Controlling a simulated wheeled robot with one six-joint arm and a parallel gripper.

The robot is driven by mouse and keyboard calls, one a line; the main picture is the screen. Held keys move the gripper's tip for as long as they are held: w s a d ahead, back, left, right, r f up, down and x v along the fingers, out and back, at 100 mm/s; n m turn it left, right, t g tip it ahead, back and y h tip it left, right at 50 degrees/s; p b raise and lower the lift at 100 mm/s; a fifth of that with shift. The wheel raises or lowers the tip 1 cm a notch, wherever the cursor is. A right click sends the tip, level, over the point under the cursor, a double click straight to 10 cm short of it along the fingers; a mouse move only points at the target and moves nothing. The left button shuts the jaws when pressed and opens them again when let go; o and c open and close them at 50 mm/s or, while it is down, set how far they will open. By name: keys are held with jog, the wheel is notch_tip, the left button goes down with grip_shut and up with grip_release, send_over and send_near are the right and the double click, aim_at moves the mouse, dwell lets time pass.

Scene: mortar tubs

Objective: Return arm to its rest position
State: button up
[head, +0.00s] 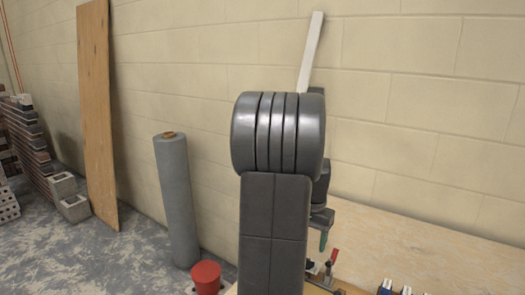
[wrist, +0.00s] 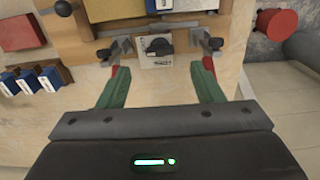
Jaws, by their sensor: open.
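My arm stands raised in the middle of the head view, its dark links hiding what lies behind them. Part of my gripper (head: 323,241) shows at the lower right of the arm, pointing down above the wooden bench, with one green finger visible. In the wrist view my gripper (wrist: 162,82) is open, its two green fingers wide apart with nothing held between them. A pale panel with a dark emblem (wrist: 158,47) lies beyond the fingertips, apart from them.
The plywood bench (head: 440,250) carries blue-and-white boxes (wrist: 32,82), a red block (wrist: 20,29) and clamps (wrist: 117,47). A red tub (head: 206,277) and grey roll (head: 177,200) stand left of my arm. A plywood sheet (head: 97,115) leans on the wall.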

notch_tip(320, 180, down, 7)
jog(key=shift+f, duration=0.1)
dwell(0.5)
notch_tip(320, 180, up, 14)
notch_tip(320, 180, down, 14)
jog(key=n, duration=0.4)
jog(key=shift+d+n, duration=0.1)
jog(key=shift+n, duration=0.2)
jog(key=n, duration=0.4)
jog(key=shift+n+p, duration=0.3)
jog(key=n, duration=0.4)
jog(key=shift+d+n, duration=0.1)
jog(key=shift+n, duration=0.2)
jog(key=shift+n+p, duration=0.4)
jog(key=shift+n, duration=1.7)
